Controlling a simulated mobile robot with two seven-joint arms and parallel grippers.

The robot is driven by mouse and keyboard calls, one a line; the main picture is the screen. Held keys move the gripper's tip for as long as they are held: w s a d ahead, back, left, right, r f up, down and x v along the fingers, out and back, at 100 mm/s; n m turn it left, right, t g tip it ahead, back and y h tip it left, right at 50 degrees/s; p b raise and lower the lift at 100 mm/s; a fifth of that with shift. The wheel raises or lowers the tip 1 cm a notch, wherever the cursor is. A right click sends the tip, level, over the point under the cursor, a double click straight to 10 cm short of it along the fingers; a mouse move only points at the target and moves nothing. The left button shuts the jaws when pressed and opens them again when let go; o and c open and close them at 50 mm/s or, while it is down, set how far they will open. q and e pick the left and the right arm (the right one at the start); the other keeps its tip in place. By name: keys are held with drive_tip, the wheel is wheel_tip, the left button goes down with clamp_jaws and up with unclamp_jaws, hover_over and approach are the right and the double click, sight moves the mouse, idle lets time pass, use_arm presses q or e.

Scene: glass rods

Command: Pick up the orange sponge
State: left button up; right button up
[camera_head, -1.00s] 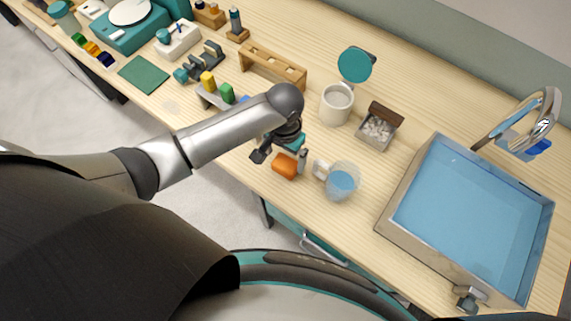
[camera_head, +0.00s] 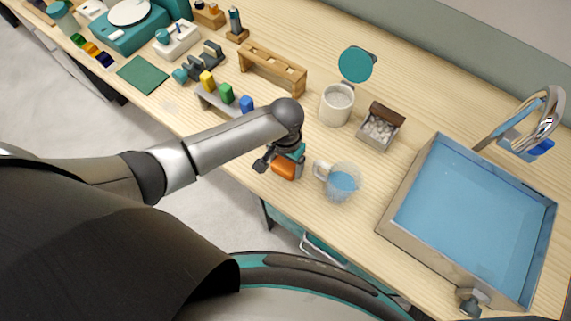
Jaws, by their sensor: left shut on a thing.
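The orange sponge (camera_head: 286,168) is a small orange block near the front edge of the wooden bench, just left of the glass mug. My left gripper (camera_head: 283,165) reaches down from the left and is shut on the sponge, with a finger on either side of it. Part of the sponge is hidden by the gripper. I cannot tell whether the sponge touches the bench. My right gripper is not in view.
A glass mug (camera_head: 343,181) with blue liquid stands close to the right of the sponge. A white cup (camera_head: 336,104) and an open box of pebbles (camera_head: 379,127) stand behind. A blue-bottomed sink (camera_head: 470,215) is at right, a wooden rack (camera_head: 272,68) at back left.

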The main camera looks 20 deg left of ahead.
use_arm(q)
drive_tip(key=c, duration=0.4)
drive_tip(key=shift+o, duration=0.2)
drive_tip(key=shift+r, duration=0.1)
